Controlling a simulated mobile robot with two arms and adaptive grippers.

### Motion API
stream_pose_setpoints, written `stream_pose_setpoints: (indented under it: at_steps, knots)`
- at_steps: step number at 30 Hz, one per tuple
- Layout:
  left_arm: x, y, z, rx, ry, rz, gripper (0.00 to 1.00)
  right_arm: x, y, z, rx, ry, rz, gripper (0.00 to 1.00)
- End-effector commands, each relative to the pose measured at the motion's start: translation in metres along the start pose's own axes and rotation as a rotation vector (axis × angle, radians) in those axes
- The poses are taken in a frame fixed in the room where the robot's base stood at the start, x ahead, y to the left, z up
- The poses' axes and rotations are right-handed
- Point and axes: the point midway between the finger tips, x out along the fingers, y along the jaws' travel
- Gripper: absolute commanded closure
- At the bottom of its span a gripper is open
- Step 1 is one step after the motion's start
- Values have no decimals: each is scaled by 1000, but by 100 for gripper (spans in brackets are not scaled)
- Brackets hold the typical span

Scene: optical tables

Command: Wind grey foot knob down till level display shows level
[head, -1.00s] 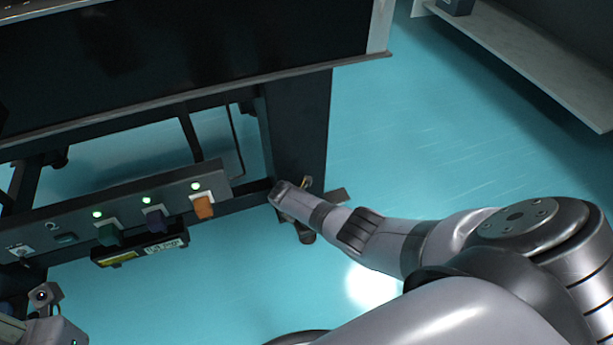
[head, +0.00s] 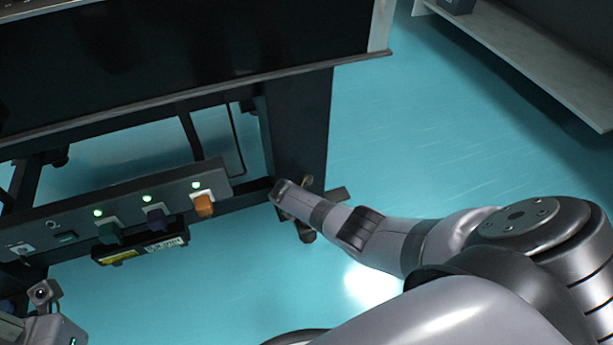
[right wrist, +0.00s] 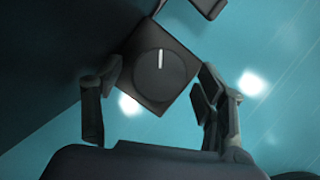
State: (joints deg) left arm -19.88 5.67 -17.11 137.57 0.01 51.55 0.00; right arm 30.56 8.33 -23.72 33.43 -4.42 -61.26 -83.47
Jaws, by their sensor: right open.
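The foot knob (right wrist: 150,82) is a dark grey round dial with a white line, on a dark square block in the right wrist view. My right gripper (right wrist: 160,105) is open, with one finger on each side of the block and gaps visible. In the head view my right gripper (head: 306,234) is low beside the table leg, and my arm hides the knob. A black box with a yellow label and a pale panel (head: 140,249), possibly the level display, hangs under the switch panel; its reading is too small to tell. My left arm shows at bottom left, but its fingers do not.
The table leg (head: 300,130) stands close to my right gripper. The switch panel (head: 130,214) has green, purple and orange switches with lit green lamps. The tabletop edge (head: 200,92) runs above. The blue floor to the right is clear up to a grey shelf (head: 530,60).

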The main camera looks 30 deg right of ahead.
Motion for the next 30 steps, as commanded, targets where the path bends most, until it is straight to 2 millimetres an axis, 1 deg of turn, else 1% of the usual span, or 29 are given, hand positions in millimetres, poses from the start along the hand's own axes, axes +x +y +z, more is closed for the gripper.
stream_pose_setpoints:
  at_steps: [5,11,17,24,27,30]
  knots:
    - [0,0,0,0,0,-1,100,-5,0,0,0,0,2,34]
    - [0,0,0,-1,-2,0,100,-23,1,0,0,0,3,34]
    - [-1,0,0,-1,-3,0,100,-50,1,0,0,-1,3,34]
    - [-1,0,1,-2,-4,0,100,-89,0,0,-1,0,2,34]
    - [-1,0,1,-2,-4,0,100,-103,0,0,0,0,2,34]
    - [-1,0,1,-2,-4,0,100,-112,0,0,0,0,1,34]
